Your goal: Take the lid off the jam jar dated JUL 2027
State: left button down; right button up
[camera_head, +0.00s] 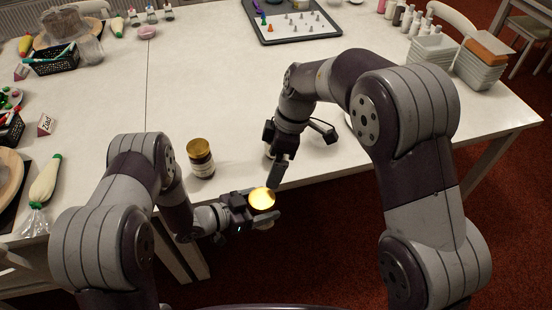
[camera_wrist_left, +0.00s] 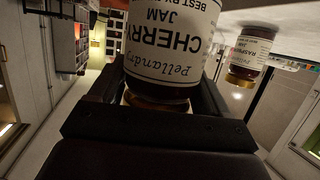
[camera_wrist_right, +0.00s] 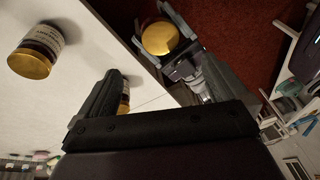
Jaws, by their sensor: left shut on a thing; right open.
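My left gripper (camera_head: 262,212) is shut on a jam jar with a gold lid (camera_head: 262,197), held upright just off the table's front edge. In the left wrist view its white label reads cherry jam (camera_wrist_left: 170,45); a "best by" line shows, but the date is cut off. A raspberry jam jar (camera_wrist_left: 250,52) stands apart on the table. A gold-lidded jar (camera_head: 201,160) stands on the table left of the held one. My right gripper (camera_wrist_right: 165,85) is open and empty, near the held jar's lid (camera_wrist_right: 158,38). Another gold-lidded jar (camera_wrist_right: 124,98) is partly hidden behind a right finger.
The white table (camera_head: 220,80) is mostly clear in the middle. A tray with small pieces (camera_head: 290,28) lies at the back. Stacked containers (camera_head: 432,52) and bottles stand at the back right. A black basket (camera_head: 55,62) and a piping bag (camera_head: 45,182) lie at the left.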

aim_at(263, 197)
jog(key=x, duration=1.1)
jog(key=shift+f, duration=0.1)
jog(key=c, duration=1.2)
jog(key=n, duration=0.3)
jog(key=shift+w+a+g, duration=0.1)
jog(key=shift+g, duration=0.3)
jog(key=shift+c, duration=0.2)
jog(key=o, duration=1.2)
jog(key=shift+c, duration=0.2)
